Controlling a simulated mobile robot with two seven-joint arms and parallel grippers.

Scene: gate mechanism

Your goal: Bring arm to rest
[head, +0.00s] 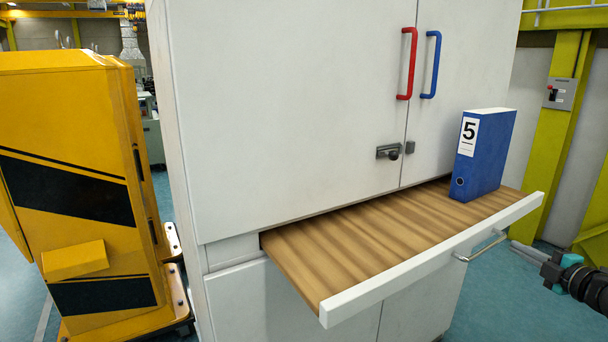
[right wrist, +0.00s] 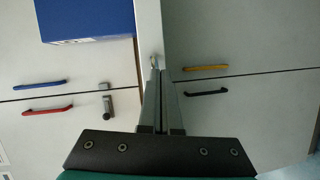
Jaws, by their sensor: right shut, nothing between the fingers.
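My right gripper (head: 514,245) is at the right edge of the head view, just right of the pulled-out drawer's metal handle (head: 482,247). In the right wrist view its two fingers (right wrist: 157,82) are together with nothing between them. Their tips point toward the drawer's white front edge (right wrist: 150,30); I cannot tell whether they touch the handle. The right arm (head: 585,283) comes in from the lower right. My left gripper is not in view.
The wood-bottomed drawer (head: 350,245) sticks out of the white cabinet (head: 290,100). A blue binder marked 5 (head: 487,150) stands upright at its right end. The doors have red (head: 406,63) and blue (head: 430,65) handles and a latch (head: 390,152). A yellow machine (head: 70,150) stands left.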

